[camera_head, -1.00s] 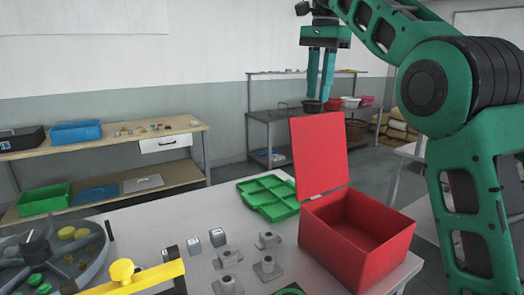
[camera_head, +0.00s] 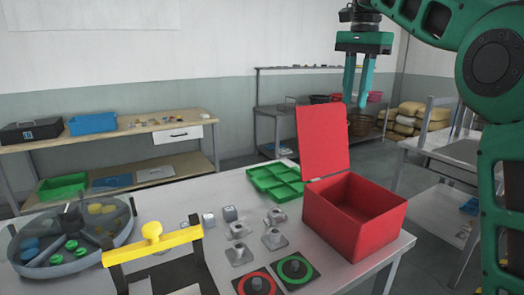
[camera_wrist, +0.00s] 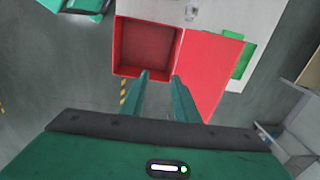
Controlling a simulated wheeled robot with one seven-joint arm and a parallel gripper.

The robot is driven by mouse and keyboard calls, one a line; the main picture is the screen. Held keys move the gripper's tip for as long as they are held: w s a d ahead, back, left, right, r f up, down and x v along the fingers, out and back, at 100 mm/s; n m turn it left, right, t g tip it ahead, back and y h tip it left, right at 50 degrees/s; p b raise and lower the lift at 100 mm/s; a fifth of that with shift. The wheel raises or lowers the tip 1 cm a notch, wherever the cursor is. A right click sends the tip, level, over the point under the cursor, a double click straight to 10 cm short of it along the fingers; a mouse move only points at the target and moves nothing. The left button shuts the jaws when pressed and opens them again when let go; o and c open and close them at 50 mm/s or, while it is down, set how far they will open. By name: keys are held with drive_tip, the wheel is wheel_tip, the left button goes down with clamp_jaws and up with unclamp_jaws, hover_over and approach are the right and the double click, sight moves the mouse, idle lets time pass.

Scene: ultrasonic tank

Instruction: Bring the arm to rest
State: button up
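My gripper (camera_head: 357,98) is raised in the air, up and behind the red box (camera_head: 352,228) in the head view. Its two green fingers point down with a gap between them, and nothing is held. In the wrist view my gripper (camera_wrist: 160,80) has its fingers apart, seen over the near edge of the red box (camera_wrist: 147,48). The box is open and looks empty from above; its lid (camera_head: 322,140) stands up at the back.
On the table are a green divided tray (camera_head: 275,180), grey metal parts (camera_head: 238,254), red and green ringed pads (camera_head: 294,270), a yellow-handled frame (camera_head: 152,238) and a round sorting tray (camera_head: 72,240). Shelves (camera_head: 110,140) line the wall. The air around my gripper looks clear.

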drive_tip(key=s+d+f+n, duration=0.2)
drive_tip(key=s+d+f, duration=1.15)
drive_tip(key=d, duration=0.25)
drive_tip(key=s+d+f+n, duration=0.1)
drive_tip(key=s+f, duration=0.9)
drive_tip(key=s, duration=0.2)
drive_tip(key=s+f+n, duration=0.2)
drive_tip(key=s+f, duration=0.8)
drive_tip(key=s, duration=0.3)
drive_tip(key=shift+s+d+g, duration=0.15)
drive_tip(key=shift+d+g, duration=0.2)
drive_tip(key=shift+g, duration=0.05)
